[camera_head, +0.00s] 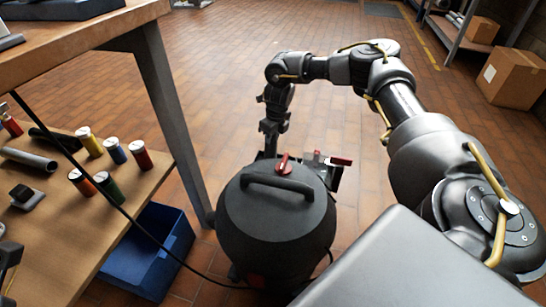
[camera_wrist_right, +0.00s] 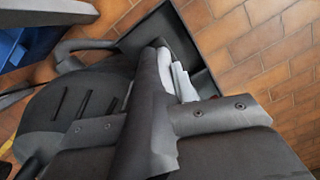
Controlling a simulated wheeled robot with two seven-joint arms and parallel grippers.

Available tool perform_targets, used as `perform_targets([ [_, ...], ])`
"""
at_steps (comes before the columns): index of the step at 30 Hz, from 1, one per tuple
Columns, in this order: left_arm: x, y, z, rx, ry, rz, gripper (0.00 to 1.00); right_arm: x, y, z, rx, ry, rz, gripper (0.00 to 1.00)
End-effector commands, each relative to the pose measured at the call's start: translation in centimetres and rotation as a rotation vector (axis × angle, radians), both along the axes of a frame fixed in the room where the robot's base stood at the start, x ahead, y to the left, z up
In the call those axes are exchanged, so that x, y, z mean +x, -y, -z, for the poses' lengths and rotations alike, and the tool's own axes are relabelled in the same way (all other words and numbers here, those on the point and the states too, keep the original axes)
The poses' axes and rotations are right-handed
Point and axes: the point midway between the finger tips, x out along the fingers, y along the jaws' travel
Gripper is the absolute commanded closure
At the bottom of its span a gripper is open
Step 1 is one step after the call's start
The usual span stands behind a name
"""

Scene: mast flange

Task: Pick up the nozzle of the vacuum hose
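The vacuum (camera_head: 275,225) is a round black canister with a top handle and a red knob, standing on the tiled floor. My right arm reaches over its far side, and my right gripper (camera_head: 272,137) points down there, its tips hidden behind the canister. In the right wrist view, the two screwed finger plates of the gripper (camera_wrist_right: 155,118) close from both sides on a dark tapered tube, which looks like the nozzle (camera_wrist_right: 152,85). The ridged canister (camera_wrist_right: 75,105) lies close to the left of it. The nozzle is hidden in the head view.
A workbench (camera_head: 80,45) stands at the left, with a lower shelf (camera_head: 125,195) of cans and a blue bin (camera_head: 150,250) below. A black cable runs to the canister. A small dark tray (camera_head: 336,178) adjoins the canister. A cardboard box (camera_head: 512,78) is far right; the floor behind is clear.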

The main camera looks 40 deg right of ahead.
Motion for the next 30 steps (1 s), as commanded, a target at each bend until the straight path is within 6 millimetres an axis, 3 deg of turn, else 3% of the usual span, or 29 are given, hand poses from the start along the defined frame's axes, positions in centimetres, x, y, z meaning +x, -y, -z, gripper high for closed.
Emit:
perform_targets([
  [4,0.0,0.0,0.0,0.0,0.0,0.0,0.65,0.0,0.0,0.0,0.0,0.001,0.0,0.96],
  [11,0.0,0.0,-0.2,0.0,0.001,0.0,0.65,0.0,0.0,-0.4,0.0,0.001,0.0,0.96],
  [14,0.0,-0.2,-0.8,-0.005,0.002,-0.004,0.65,0.0,0.0,-1.7,0.001,0.002,0.001,0.96],
  [24,1.0,-2.0,0.9,-0.013,-0.124,-0.075,0.65,0.1,0.0,-8.3,0.0,0.002,-0.001,0.96],
  [30,0.9,-2.2,1.4,-0.015,-0.148,-0.08,0.65,0.0,0.0,-9.9,0.0,0.001,-0.001,0.96],
])
